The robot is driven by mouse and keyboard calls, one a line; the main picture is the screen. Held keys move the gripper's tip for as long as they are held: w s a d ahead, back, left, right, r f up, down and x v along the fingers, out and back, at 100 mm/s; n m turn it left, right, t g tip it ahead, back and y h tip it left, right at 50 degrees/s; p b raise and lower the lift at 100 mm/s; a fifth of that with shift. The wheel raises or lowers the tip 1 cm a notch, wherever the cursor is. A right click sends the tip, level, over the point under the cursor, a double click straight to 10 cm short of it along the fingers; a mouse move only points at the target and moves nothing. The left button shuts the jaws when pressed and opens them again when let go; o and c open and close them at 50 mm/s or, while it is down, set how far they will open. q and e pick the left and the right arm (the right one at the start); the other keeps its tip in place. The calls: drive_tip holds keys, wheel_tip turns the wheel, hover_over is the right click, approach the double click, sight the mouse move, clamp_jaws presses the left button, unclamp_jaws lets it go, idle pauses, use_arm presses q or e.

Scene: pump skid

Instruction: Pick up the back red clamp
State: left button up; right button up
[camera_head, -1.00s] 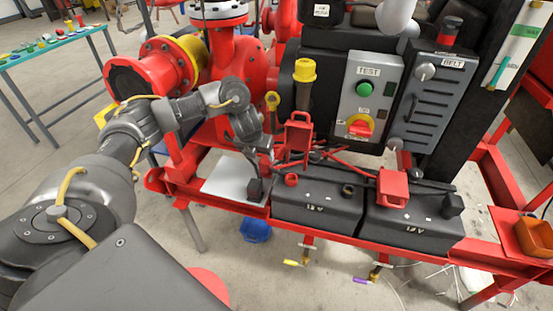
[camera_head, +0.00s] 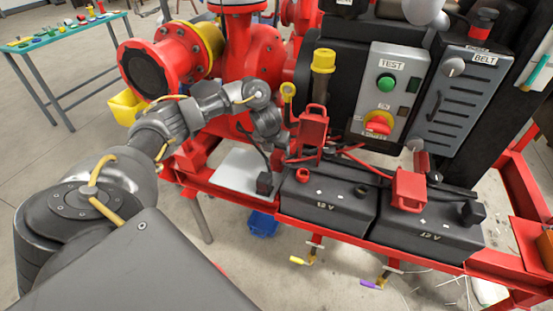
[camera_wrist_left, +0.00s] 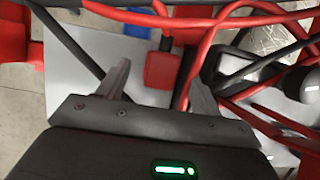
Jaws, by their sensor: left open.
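Two red clamps show in the head view. The farther one (camera_head: 312,128) stands upright behind the left battery (camera_head: 325,208); the nearer one (camera_head: 408,188) sits on the right battery (camera_head: 430,235). My left gripper (camera_head: 283,147) is just left of the farther clamp, its fingers hard to make out there. In the left wrist view the gripper (camera_wrist_left: 160,88) is open. A small red block (camera_wrist_left: 162,70) shows beyond and between its fingers; I cannot tell whether it is part of a clamp. My right gripper is not in view.
Red cables (camera_head: 350,155) run between the clamps over the batteries. The yellow-capped post (camera_head: 322,75), test panel (camera_head: 390,95) and red pump pipework (camera_head: 155,68) stand close behind and to the left.

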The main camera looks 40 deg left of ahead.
sight(275, 152)
use_arm(q)
drive_tip(key=x, duration=0.5)
drive_tip(key=shift+s+f, duration=0.1)
drive_tip(key=shift+f, duration=0.25)
drive_tip(key=shift+a, duration=0.15)
drive_tip(key=c, duration=1.2)
drive_tip(key=shift+c, duration=0.2)
